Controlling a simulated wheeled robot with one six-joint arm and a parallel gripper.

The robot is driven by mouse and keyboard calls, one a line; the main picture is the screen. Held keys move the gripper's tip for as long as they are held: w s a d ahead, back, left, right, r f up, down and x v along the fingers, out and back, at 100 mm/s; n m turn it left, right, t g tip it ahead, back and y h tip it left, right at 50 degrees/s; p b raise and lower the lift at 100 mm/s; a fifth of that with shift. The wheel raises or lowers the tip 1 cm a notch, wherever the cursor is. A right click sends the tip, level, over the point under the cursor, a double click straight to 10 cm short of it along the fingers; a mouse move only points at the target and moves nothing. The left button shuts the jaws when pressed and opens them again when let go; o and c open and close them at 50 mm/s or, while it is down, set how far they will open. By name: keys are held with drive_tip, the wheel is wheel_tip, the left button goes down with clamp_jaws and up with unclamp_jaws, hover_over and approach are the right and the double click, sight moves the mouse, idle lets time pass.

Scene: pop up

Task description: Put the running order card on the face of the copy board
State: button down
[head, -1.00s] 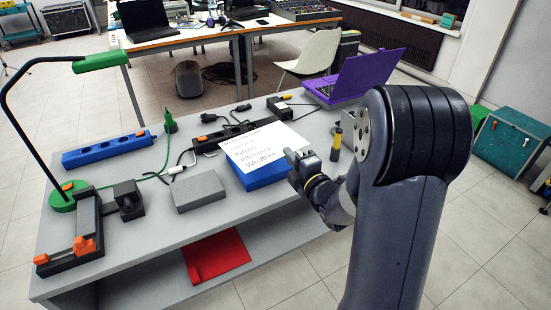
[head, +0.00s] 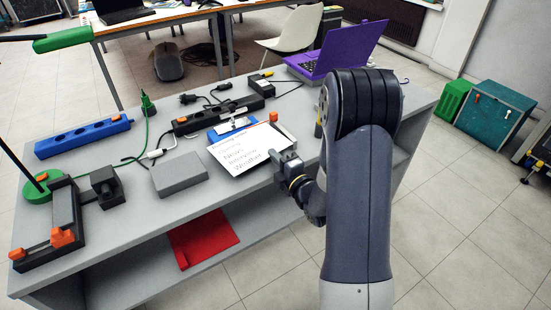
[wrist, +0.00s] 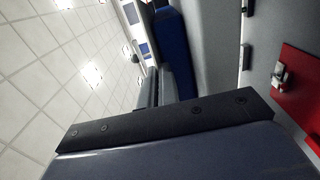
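The running order card (head: 238,158) is a white sheet with printed lines such as News, Interview and Weather. My gripper (head: 280,158) is at its right edge and appears shut on it, though the fingertips are hard to make out. The copy board (head: 219,134) is blue with a metal clip at its far end. The card covers its near part; I cannot tell whether card and board touch. In the wrist view, my dark gripper fingers (wrist: 153,92) show beside a blue surface (wrist: 177,52), probably the board; the card is not clear there.
A grey box (head: 180,175) lies left of the card. A black power strip (head: 215,115) and cables lie behind the board. A purple laptop (head: 340,50) stands at the back right. A red item (head: 203,238) lies on the lower shelf.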

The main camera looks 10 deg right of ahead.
drive_tip(key=shift+f+b, duration=0.25)
drive_tip(key=shift+b, duration=0.05)
drive_tip(key=c, duration=1.7)
unclamp_jaws()
drive_tip(key=shift+r, duration=0.1)
